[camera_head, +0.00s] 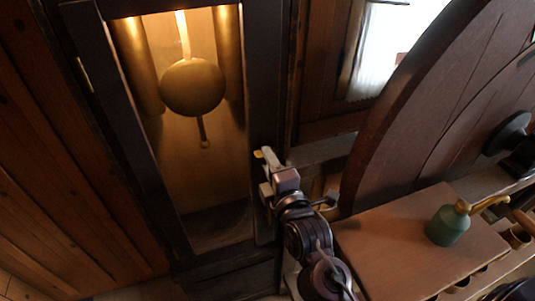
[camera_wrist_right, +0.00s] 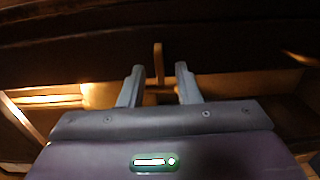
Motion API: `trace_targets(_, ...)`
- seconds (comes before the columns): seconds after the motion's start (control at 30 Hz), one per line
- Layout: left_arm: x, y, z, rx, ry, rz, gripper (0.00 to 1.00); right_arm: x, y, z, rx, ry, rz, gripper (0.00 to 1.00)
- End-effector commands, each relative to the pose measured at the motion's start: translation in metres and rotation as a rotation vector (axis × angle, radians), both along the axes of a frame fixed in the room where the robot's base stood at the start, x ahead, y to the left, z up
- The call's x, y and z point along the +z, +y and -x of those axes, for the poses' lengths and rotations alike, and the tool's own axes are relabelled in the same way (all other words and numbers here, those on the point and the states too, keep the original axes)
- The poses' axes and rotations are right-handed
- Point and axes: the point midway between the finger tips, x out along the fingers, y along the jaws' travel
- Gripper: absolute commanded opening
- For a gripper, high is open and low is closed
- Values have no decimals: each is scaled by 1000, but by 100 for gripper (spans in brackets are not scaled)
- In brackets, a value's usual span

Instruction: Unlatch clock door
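The tall clock door (camera_head: 262,100) has a dark wooden frame around a lit opening. Its brass pendulum (camera_head: 193,87) hangs inside. My right gripper (camera_head: 266,163) is at the door's right-hand stile, about halfway up. In the right wrist view my right gripper (camera_wrist_right: 159,80) is open, with its two grey fingers apart. A small upright brass-coloured latch piece (camera_wrist_right: 158,62) shows between and just beyond the fingertips, with gaps on both sides. A small yellowish piece also shows by the fingertips in the head view (camera_head: 258,154). My left gripper is not in view.
A workbench (camera_head: 400,235) stands to the right, bearing a green oil can (camera_head: 448,226) with a brass spout. A large curved dark wooden wheel (camera_head: 415,100) rises behind it. A plank wall (camera_head: 50,170) is on the left. A bright window (camera_head: 395,45) is at the top.

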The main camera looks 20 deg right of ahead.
Motion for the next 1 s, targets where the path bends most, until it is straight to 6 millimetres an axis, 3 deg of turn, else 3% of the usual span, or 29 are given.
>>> trace_targets(0.17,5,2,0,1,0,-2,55,1,1,-15,0,0,-1,30)
trace_targets(0.43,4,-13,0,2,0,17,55,-1,1,-16,1,1,-1,30)
trace_targets(0.7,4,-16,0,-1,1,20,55,-1,1,-16,1,1,-1,0)
trace_targets(1.0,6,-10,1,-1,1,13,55,0,1,-16,2,2,-16,0)
